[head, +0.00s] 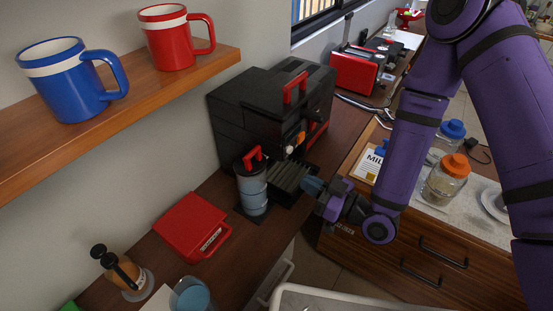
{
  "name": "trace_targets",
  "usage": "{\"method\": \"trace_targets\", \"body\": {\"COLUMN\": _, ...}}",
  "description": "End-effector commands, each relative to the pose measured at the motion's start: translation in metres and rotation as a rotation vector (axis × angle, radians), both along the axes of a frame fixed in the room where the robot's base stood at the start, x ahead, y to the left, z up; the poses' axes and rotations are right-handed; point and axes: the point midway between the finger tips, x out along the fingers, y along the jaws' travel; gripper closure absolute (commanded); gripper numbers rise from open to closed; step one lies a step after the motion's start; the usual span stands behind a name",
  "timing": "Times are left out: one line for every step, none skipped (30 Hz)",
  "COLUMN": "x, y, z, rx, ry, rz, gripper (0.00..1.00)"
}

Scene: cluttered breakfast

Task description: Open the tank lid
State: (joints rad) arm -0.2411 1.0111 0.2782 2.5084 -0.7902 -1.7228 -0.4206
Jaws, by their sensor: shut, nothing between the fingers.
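A black coffee machine (250,110) stands on the wooden counter against the wall. A red handle (295,88) stands up from its top; the top looks flat and closed. In front of the machine is a clear cylindrical container (252,190) with bluish contents, a dark lid and a red handle (251,157) on top. I cannot tell for sure which of these two tops is the tank lid. My gripper (311,187) is shut and empty. It is in front of the machine near the drip tray (294,178), right of the container and apart from both red handles.
A wooden shelf (120,110) holds a blue mug (65,85) and a red mug (170,42) at upper left. A red box (188,227) lies left of the container. A red toaster (354,70) stands behind. Jars (446,180) stand on the right cabinet.

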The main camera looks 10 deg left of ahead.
Motion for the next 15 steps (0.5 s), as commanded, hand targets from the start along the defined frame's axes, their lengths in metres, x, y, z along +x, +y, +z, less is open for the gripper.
{"method": "trace_targets", "body": {"x": 0.0, "y": 0.002, "z": 0.0, "rx": 0.004, "ry": -0.001, "rz": 0.001, "gripper": 1.0}}
{"method": "trace_targets", "body": {"x": 0.001, "y": 0.004, "z": 0.0, "rx": 0.005, "ry": -0.001, "rz": 0.001, "gripper": 1.0}}
{"method": "trace_targets", "body": {"x": 0.003, "y": 0.008, "z": 0.001, "rx": 0.005, "ry": -0.002, "rz": 0.001, "gripper": 1.0}}
{"method": "trace_targets", "body": {"x": 0.004, "y": 0.011, "z": 0.001, "rx": 0.004, "ry": -0.003, "rz": 0.001, "gripper": 1.0}}
{"method": "trace_targets", "body": {"x": 0.006, "y": 0.015, "z": 0.001, "rx": 0.004, "ry": -0.003, "rz": 0.001, "gripper": 1.0}}
{"method": "trace_targets", "body": {"x": 0.008, "y": 0.02, "z": 0.002, "rx": 0.005, "ry": -0.003, "rz": 0.002, "gripper": 1.0}}
{"method": "trace_targets", "body": {"x": 0.009, "y": 0.025, "z": 0.003, "rx": 0.005, "ry": -0.003, "rz": 0.002, "gripper": 1.0}}
{"method": "trace_targets", "body": {"x": 0.012, "y": 0.029, "z": 0.003, "rx": 0.004, "ry": -0.004, "rz": 0.002, "gripper": 1.0}}
{"method": "trace_targets", "body": {"x": 0.014, "y": 0.037, "z": 0.003, "rx": 0.005, "ry": -0.004, "rz": 0.003, "gripper": 1.0}}
{"method": "trace_targets", "body": {"x": 0.016, "y": 0.042, "z": 0.004, "rx": 0.005, "ry": -0.004, "rz": 0.002, "gripper": 1.0}}
{"method": "trace_targets", "body": {"x": 0.019, "y": 0.047, "z": 0.005, "rx": 0.005, "ry": -0.004, "rz": 0.002, "gripper": 1.0}}
{"method": "trace_targets", "body": {"x": 0.022, "y": 0.054, "z": 0.005, "rx": 0.004, "ry": -0.004, "rz": 0.002, "gripper": 1.0}}
{"method": "trace_targets", "body": {"x": 0.024, "y": 0.059, "z": 0.005, "rx": 0.004, "ry": -0.004, "rz": 0.001, "gripper": 1.0}}
{"method": "trace_targets", "body": {"x": 0.026, "y": 0.064, "z": 0.005, "rx": 0.005, "ry": -0.004, "rz": 0.002, "gripper": 1.0}}
{"method": "trace_targets", "body": {"x": 0.029, "y": 0.071, "z": 0.006, "rx": 0.003, "ry": -0.003, "rz": 0.002, "gripper": 1.0}}
